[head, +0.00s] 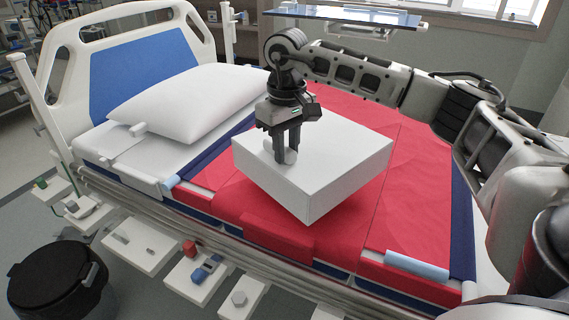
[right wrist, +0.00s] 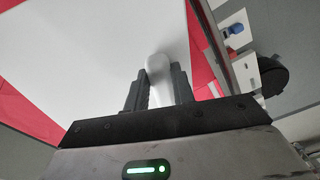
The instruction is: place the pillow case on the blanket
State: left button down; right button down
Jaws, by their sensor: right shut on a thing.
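The pillow case is a white, box-like block (head: 325,168) with a white handle on its upper face. It is over the red blanket (head: 410,200) on the bed. I cannot tell whether its underside touches the blanket. My right gripper (head: 287,150) points down at the block's left part and is shut on the handle. In the right wrist view, the gripper's fingers (right wrist: 158,92) close around both sides of the rounded white handle (right wrist: 158,66). The white face of the case (right wrist: 95,50) fills much of that view, with red blanket (right wrist: 25,115) beside it. My left gripper is not in view.
A white pillow (head: 190,100) lies at the bed's head, against the blue headboard (head: 140,65). Side rails and small white trays (head: 145,245) line the near edge. A black bin (head: 60,285) stands at lower left. An overbed table (head: 345,15) is behind.

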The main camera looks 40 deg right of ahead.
jog(key=shift+w+d+f, duration=0.2)
jog(key=shift+w+f, duration=0.45)
jog(key=shift+f, duration=0.1)
notch_tip(320, 180, down, 2)
jog(key=shift+f+b, duration=0.25)
jog(key=shift+b, duration=0.2)
jog(key=shift+f, duration=0.4)
jog(key=c, duration=1.2)
grip_release()
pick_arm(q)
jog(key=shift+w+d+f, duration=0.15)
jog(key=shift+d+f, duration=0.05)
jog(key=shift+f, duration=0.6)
